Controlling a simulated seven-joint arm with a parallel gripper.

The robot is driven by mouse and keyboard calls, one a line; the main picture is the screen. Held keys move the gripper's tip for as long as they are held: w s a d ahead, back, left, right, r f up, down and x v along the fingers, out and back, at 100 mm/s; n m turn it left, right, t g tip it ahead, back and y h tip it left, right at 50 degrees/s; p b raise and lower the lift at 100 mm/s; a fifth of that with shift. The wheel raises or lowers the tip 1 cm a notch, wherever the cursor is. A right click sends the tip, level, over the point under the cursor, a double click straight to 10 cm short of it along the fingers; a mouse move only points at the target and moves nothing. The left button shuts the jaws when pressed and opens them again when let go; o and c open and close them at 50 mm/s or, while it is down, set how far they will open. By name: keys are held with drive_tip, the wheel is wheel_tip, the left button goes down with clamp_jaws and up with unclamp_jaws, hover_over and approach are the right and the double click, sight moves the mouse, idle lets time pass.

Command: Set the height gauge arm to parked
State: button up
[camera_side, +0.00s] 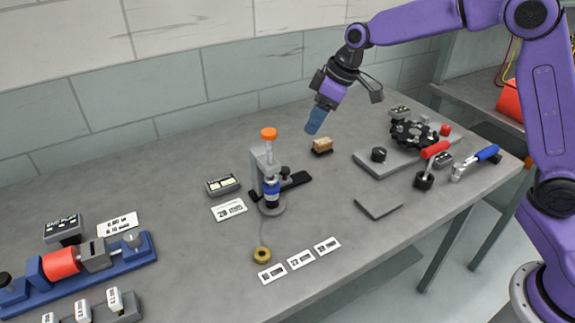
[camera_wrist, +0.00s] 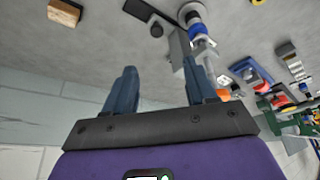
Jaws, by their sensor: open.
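The height gauge (camera_side: 258,165) stands upright on the bench, with an orange knob on top and a blue-banded cylinder low on its front. A flat black arm (camera_side: 296,181) reaches out to the right near its base. In the wrist view the gauge (camera_wrist: 178,50) is at the upper middle, partly behind one finger, and the black arm (camera_wrist: 137,9) is at the top edge. My gripper (camera_side: 315,122) is open and empty, above the bench to the right of the gauge and apart from it. In the wrist view my gripper (camera_wrist: 160,80) shows two blue fingers spread apart.
A wooden-topped brush (camera_side: 322,146) lies just below my gripper. A grey fixture (camera_side: 378,165) with a black toothed wheel stands to the right. A display box (camera_side: 222,185), label card (camera_side: 229,209) and brass ring (camera_side: 262,255) lie near the gauge. A blue fixture (camera_side: 125,255) is at left.

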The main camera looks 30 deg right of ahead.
approach(285, 169)
drive_tip(key=x, duration=0.8)
drive_tip(key=shift+f, duration=0.25)
clamp_jaws()
drive_tip(key=d, duration=1.1)
drive_tip(key=shift+d, duration=0.35)
